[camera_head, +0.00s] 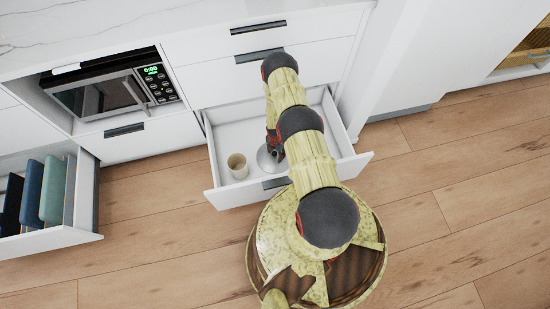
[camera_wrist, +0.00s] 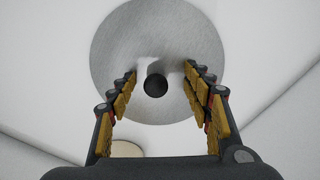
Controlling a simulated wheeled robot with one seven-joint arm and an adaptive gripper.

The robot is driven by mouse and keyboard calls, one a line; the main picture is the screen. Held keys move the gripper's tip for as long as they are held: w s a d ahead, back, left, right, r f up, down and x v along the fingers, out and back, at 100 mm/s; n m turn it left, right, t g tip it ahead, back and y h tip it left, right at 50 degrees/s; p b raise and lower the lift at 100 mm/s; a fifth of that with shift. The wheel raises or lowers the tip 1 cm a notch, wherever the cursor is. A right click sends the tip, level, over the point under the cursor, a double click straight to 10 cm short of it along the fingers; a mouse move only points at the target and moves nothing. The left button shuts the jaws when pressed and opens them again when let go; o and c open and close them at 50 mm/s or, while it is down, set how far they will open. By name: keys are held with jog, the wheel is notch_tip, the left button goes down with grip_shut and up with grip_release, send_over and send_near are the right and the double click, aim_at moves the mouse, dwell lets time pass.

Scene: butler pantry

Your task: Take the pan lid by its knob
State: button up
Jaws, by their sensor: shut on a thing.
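The pan lid (camera_head: 266,160) is a grey metal disc inside the open white drawer, partly hidden by my arm. In the wrist view the round lid (camera_wrist: 120,45) fills the upper middle, with its dark round knob (camera_wrist: 156,86) near the centre. My gripper (camera_wrist: 160,76) has its two fingers on either side of the knob and is shut on it. In the head view my gripper (camera_head: 273,145) points down into the drawer and is mostly hidden by the arm.
A cream cup (camera_head: 238,166) stands in the drawer (camera_head: 230,196), left of the lid; its edge also shows in the wrist view (camera_wrist: 127,149). Drawer walls surround the gripper. Another open drawer (camera_head: 60,238) at left holds upright boards. A microwave (camera_head: 115,92) sits above.

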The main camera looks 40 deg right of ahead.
aim_at(276, 155)
jog(key=shift+s+a+f, duration=0.35)
jog(key=shift+s+f, duration=0.05)
jog(key=shift+s, duration=0.1)
jog(key=c, duration=0.6)
jog(key=r+p, duration=0.1)
jog(key=r, duration=0.2)
jog(key=r+p, duration=0.2)
jog(key=r, duration=0.2)
jog(key=r+p, duration=0.1)
jog(key=r, duration=0.2)
jog(key=shift+w+d+r, duration=0.2)
jog(key=shift+w, duration=0.1)
grip_shut()
jog(key=shift+m, duration=0.4)
jog(key=shift+s+m, duration=0.15)
jog(key=shift+m, duration=0.35)
jog(key=shift+s+a+m, duration=0.15)
jog(key=shift+s+m, duration=0.1)
jog(key=shift+m, duration=0.35)
